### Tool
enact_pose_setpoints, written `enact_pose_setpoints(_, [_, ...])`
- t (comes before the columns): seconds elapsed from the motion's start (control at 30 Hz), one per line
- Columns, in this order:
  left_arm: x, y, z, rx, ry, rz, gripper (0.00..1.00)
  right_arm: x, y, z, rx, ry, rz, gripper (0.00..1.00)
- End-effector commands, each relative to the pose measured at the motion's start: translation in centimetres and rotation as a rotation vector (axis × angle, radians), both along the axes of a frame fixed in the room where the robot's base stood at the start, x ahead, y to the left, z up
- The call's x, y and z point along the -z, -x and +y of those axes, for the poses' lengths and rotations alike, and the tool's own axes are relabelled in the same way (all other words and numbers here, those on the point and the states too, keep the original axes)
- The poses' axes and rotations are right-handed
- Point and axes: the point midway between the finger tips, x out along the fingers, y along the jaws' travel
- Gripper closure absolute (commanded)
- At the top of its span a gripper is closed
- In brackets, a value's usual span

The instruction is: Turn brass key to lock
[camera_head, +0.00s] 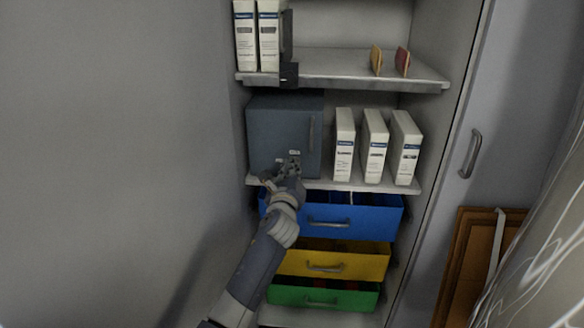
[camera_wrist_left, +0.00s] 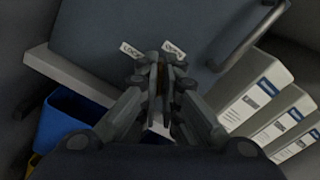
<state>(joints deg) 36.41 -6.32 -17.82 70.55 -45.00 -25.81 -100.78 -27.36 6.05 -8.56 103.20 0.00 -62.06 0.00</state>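A blue-grey metal cabinet box (camera_head: 272,124) stands shut on the middle shelf, and its door fills the top of the left wrist view (camera_wrist_left: 150,25). Two small white labels (camera_head: 294,153) sit low on its door. In the left wrist view the left label (camera_wrist_left: 131,50) seems to read LOCK; the right label (camera_wrist_left: 174,47) is too blurred to read surely. My left gripper (camera_head: 288,163) is at the door just below the labels. Its fingers (camera_wrist_left: 160,75) are closed together around a thin brownish piece, the brass key (camera_wrist_left: 164,79), mostly hidden between them. My right gripper is out of view.
White binders (camera_head: 375,147) stand right of the box. Blue (camera_head: 365,215), yellow (camera_head: 350,265) and green (camera_head: 345,297) drawers are below, near my left arm. More binders (camera_head: 268,35) stand on the upper shelf. A grey wall fills the left.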

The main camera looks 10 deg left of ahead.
Motion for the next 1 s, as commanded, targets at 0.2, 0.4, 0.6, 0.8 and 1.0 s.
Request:
enact_pose_setpoints(0.2, [0.1, 0.0, 0.2, -0.001, 0.207, 0.000, 1.00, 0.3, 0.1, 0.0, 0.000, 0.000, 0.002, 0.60])
enact_pose_setpoints(0.4, [0.3, 0.0, 0.3, -0.002, 0.399, 0.000, 1.00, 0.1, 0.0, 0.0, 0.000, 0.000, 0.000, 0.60])
enact_pose_setpoints(0.6, [0.4, 0.0, 0.3, 0.000, 0.590, 0.000, 1.00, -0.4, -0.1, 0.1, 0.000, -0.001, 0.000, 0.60])
enact_pose_setpoints(0.8, [0.6, 0.0, 0.4, -0.002, 0.762, 0.000, 1.00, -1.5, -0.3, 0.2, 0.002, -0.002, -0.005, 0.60])
enact_pose_setpoints(1.0, [0.7, 0.0, 0.5, -0.002, 0.898, 0.000, 1.00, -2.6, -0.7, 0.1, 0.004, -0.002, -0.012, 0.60])
